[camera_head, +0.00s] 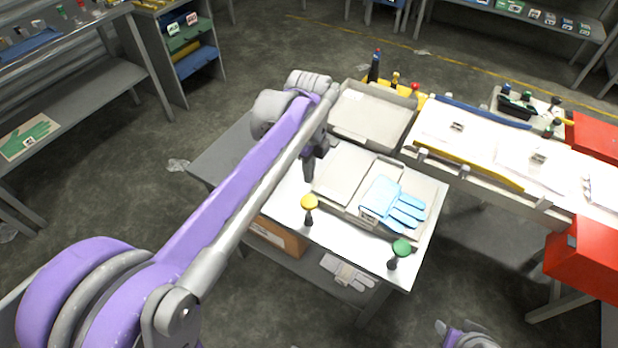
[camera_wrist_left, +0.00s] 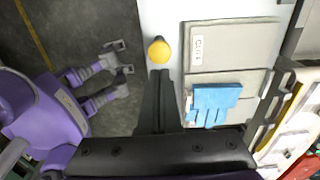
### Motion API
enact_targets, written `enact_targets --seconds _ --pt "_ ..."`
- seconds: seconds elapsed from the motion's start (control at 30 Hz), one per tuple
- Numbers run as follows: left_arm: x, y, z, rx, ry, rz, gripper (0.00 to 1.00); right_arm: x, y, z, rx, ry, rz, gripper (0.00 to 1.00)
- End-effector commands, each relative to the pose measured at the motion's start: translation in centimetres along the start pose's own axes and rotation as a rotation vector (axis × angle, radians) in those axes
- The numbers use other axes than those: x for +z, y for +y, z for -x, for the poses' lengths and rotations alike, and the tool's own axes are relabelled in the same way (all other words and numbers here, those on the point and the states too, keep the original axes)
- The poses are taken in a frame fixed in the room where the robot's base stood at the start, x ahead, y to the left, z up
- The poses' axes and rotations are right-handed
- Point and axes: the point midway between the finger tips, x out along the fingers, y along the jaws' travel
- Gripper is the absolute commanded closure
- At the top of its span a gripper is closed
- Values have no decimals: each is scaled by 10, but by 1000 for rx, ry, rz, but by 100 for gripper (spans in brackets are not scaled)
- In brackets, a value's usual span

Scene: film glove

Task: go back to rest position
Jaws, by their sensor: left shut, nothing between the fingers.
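My left arm reaches across the head view, and its gripper (camera_head: 309,172) points down over the near left part of the work table (camera_head: 335,232). In the left wrist view the gripper's dark fingers (camera_wrist_left: 160,98) are together with nothing between them. A blue glove (camera_head: 405,205) lies in the right part of a grey tray on the table, apart from the gripper. It also shows in the left wrist view (camera_wrist_left: 213,102). A yellow-knobbed item (camera_head: 309,202) stands close by the gripper and also shows beyond the fingertips (camera_wrist_left: 159,50).
A green-knobbed item (camera_head: 401,247) stands at the table's front right edge. An empty grey tray (camera_head: 372,112) sits behind. White gloves (camera_head: 347,272) and a cardboard box (camera_head: 276,236) are on the lower shelf. A second table with red bins (camera_head: 585,262) stands right. Floor left is mostly clear.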

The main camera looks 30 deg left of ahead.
Motion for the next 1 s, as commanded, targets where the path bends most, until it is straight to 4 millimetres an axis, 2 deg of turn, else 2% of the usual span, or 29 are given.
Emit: enact_targets --seconds 0.5,0.63,0.77,1.0 --pt "0 0 0 -1 0 2 100 0 0 0 0 0 0 55" --pt "-4 9 1 -23 -3 78 100 -1 0 1 0 1 0 55" --pt "-16 35 0 -92 0 316 100 -4 0 4 0 3 0 55" --pt "-41 102 -22 -269 104 957 100 -10 0 11 0 8 0 55"
